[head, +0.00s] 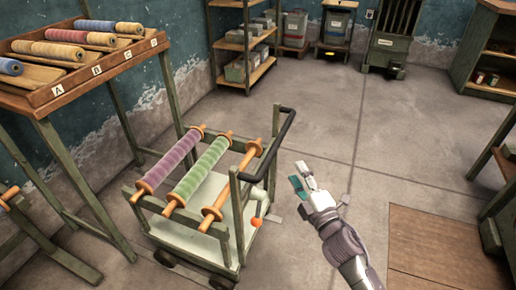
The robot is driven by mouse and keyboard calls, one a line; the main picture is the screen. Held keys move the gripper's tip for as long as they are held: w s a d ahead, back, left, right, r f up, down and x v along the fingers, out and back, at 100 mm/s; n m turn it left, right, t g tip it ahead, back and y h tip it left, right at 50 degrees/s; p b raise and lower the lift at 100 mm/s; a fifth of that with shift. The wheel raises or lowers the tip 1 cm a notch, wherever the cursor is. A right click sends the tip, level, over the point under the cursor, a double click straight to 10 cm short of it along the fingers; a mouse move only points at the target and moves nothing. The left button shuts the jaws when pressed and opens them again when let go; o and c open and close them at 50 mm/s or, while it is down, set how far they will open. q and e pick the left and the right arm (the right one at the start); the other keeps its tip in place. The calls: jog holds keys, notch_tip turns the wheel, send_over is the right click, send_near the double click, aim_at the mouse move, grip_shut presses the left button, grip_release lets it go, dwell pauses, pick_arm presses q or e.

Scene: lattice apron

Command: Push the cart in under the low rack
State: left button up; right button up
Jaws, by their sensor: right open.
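The cart (226,243) stands on the floor at the centre left. It has a green frame, a pale lower deck, dark wheels and a black push handle (287,128) on its right side. It carries a purple roll (168,164), a green roll (203,168) and a bare wooden roller (233,181). A rack (98,74) with a slanted, lettered wooden top and green legs stands left of the cart, with open space beneath; I take it as the low rack. My right gripper (297,173) is open and empty, right of the handle and apparently apart from it. My left gripper is out of view.
Yarn spools (80,37) lie on the rack top. A wooden stand (40,235) is at the lower left. Shelves (243,50) and bins line the back wall. A cabinet (490,60) stands at the right. The floor (340,120) behind and right of the cart is clear.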

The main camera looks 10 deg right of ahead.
aim_at(278, 141)
jog(key=x, duration=1.2)
jog(key=shift+w+b, duration=0.35)
jog(key=shift+w+a+r, duration=0.1)
jog(key=shift+w, duration=0.4)
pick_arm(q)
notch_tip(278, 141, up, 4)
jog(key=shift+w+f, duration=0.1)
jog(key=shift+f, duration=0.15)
pick_arm(e)
jog(key=shift+c, duration=1)
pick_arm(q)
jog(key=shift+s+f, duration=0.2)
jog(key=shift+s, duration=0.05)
pick_arm(e)
grip_shut()
